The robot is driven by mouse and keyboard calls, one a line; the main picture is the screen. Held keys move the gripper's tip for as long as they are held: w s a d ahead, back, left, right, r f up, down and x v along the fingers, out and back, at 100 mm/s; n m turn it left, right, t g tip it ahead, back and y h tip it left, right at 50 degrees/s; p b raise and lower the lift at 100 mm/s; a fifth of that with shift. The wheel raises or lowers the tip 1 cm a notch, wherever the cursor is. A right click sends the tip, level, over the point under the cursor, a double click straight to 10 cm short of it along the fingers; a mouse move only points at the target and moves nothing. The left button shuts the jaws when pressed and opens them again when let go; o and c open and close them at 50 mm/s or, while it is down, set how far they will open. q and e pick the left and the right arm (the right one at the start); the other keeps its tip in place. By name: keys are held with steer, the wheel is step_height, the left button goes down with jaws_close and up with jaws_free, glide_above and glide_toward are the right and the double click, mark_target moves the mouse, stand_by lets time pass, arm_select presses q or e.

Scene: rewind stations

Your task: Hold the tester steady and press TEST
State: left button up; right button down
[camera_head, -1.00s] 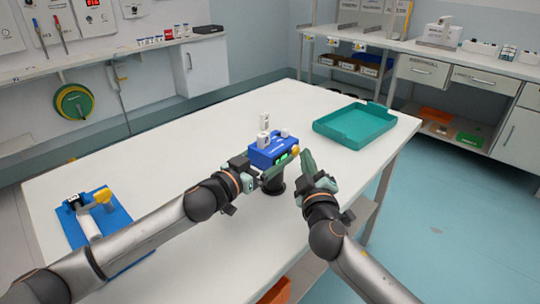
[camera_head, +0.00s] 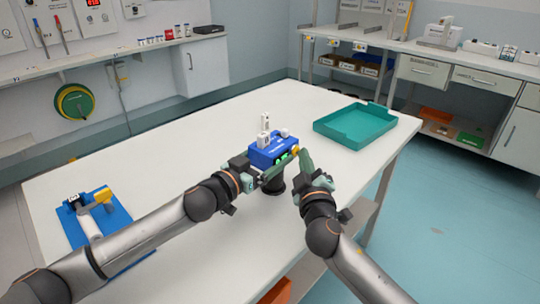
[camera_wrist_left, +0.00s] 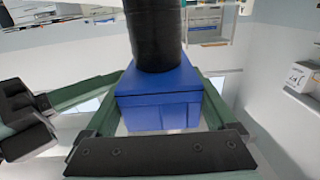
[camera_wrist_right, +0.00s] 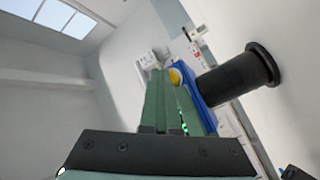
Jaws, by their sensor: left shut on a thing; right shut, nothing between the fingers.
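The tester is a blue box (camera_head: 265,151) with a green-lit front, white parts on top and a yellow button (camera_head: 296,149) at its right end.
A teal tray (camera_head: 355,125) lies at the table's far right. A blue mat (camera_head: 118,226) with a yellow-and-white item lies at the left. The white table (camera_head: 160,165) is clear between the mat and the tester.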

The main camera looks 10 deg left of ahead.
arm_select(q)
steer(key=shift+s+d, duration=0.1)
arm_select(e)
steer(key=shift+s+d, duration=0.25)
steer(key=s+d, duration=0.3)
steer(key=d, duration=0.2)
stand_by(0.5)
steer(key=shift+d, duration=0.1)
stand_by(0.3)
arm_select(q)
steer(key=o, duration=1.4)
